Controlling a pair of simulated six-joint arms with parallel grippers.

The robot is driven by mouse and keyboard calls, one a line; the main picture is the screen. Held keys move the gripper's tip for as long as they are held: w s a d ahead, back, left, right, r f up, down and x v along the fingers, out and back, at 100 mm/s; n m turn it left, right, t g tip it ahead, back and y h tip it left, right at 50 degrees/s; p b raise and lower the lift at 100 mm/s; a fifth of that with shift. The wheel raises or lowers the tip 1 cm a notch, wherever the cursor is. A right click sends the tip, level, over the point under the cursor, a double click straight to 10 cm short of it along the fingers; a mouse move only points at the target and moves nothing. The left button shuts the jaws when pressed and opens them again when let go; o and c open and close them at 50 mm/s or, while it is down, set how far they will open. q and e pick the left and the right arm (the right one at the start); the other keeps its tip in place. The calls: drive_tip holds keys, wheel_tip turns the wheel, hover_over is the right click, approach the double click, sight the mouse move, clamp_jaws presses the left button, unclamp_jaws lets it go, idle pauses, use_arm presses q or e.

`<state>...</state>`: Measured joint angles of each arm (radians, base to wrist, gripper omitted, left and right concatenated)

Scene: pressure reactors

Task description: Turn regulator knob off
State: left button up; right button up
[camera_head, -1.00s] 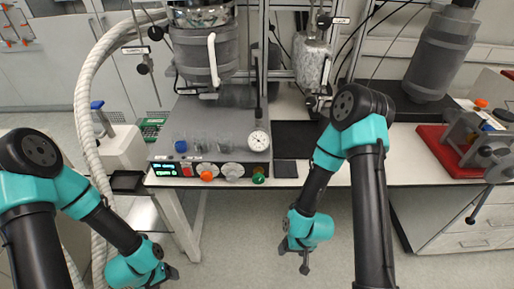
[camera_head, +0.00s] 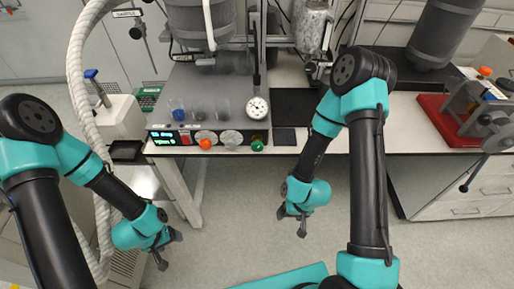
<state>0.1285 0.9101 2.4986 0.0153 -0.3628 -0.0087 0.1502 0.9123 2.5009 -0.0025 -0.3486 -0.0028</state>
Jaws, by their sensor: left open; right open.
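The grey reactor control unit (camera_head: 213,90) stands on the white bench. Its front panel has a lit green display (camera_head: 162,138), an orange knob (camera_head: 205,144), a pale knob (camera_head: 231,142) and a green knob (camera_head: 257,145). Which of these is the regulator knob is not clear. A round white pressure gauge (camera_head: 257,107) sits above the green knob. My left gripper (camera_head: 169,255) hangs open and empty below the bench edge, left of the panel. My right gripper (camera_head: 291,222) hangs open and empty below the bench edge, right of the panel. Neither touches a knob.
A thick white hose (camera_head: 80,75) runs down left of the unit. Steel vessels (camera_head: 200,22) stand behind it. A red tray (camera_head: 455,122) with a metal device is on the right of the bench. The floor space between my grippers is clear.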

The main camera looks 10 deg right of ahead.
use_arm(q)
drive_tip(key=w+d+r+m+t, duration=0.1)
drive_tip(key=w+d+r+t, duration=0.2)
drive_tip(key=w+d+r, duration=0.4)
drive_tip(key=m+t, duration=0.3)
drive_tip(key=t, duration=0.6)
approach(257, 148)
drive_tip(key=d+v, duration=0.1)
drive_tip(key=v, duration=0.5)
drive_tip(key=shift+s+a+r, duration=0.2)
drive_tip(key=shift+a+r, duration=0.1)
drive_tip(key=shift+a, duration=0.05)
drive_tip(key=x, duration=1.7)
drive_tip(key=shift+w+a+f, duration=0.15)
drive_tip(key=shift+w+f, duration=0.05)
drive_tip(key=shift+f, duration=0.1)
drive_tip(key=shift+c, duration=0.4)
